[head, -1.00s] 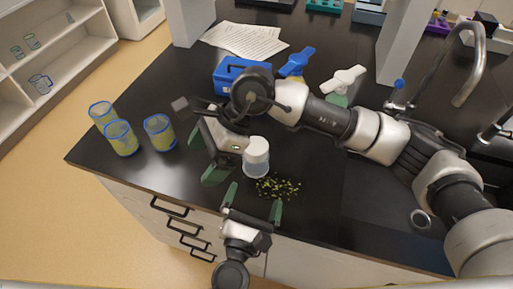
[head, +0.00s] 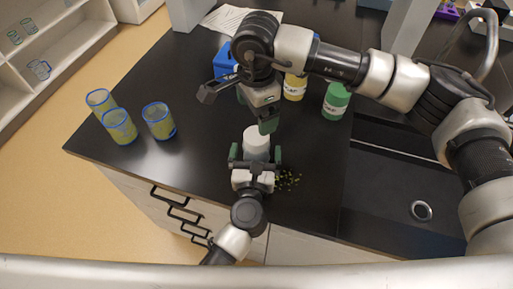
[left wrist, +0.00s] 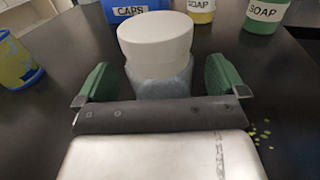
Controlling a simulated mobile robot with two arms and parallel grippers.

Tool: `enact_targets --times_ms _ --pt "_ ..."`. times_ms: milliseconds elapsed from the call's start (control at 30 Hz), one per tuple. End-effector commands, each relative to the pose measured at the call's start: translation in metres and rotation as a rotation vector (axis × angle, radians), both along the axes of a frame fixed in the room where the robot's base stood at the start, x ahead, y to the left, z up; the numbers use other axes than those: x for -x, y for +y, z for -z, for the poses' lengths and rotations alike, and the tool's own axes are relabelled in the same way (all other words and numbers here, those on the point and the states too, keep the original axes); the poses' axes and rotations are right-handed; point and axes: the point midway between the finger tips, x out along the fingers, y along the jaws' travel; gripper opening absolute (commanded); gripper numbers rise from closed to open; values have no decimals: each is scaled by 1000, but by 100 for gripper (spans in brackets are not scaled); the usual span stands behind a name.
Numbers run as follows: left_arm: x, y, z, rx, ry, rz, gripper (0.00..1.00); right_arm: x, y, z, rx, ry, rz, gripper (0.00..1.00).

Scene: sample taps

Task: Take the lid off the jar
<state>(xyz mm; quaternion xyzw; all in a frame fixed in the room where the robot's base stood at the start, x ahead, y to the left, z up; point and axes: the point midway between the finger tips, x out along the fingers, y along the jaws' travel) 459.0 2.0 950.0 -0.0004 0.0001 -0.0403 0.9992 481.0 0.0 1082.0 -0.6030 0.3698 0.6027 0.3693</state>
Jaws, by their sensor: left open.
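The jar is translucent and stands upright on the black bench (head: 200,80), with its white lid (head: 255,134) on top. The lid (left wrist: 157,38) and the clear jar body (left wrist: 160,80) also show in the left wrist view. My left gripper (head: 256,155) is open at the near side of the jar, with one green finger on each side of the body, below the lid. Gaps show between fingers and jar in the left wrist view. My right gripper (head: 268,125) hangs just beyond the jar, above the bench. Its jaw opening is not clear.
Several blue-rimmed cups (head: 120,126) with yellowish contents stand at the left. A blue CAPS box (left wrist: 135,10), a yellow soap bottle (head: 294,87) and a green one (head: 336,101) stand behind. Green-yellow bits (head: 288,179) lie right of the jar. A sink (head: 400,190) is at the right.

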Motion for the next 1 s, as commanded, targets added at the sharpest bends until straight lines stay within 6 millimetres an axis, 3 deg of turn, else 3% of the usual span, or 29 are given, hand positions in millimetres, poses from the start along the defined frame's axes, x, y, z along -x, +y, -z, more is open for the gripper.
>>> enact_targets --times_ms 200,533,1000 --pt "-21 -2 0 0 -1 0 100 0 0 0 -1 0 0 90" --pt "-24 -2 0 -1 1 0 100 0 0 0 -1 0 0 90" --pt "-23 -2 0 -1 0 0 30 0 0 0 -1 0 0 90"
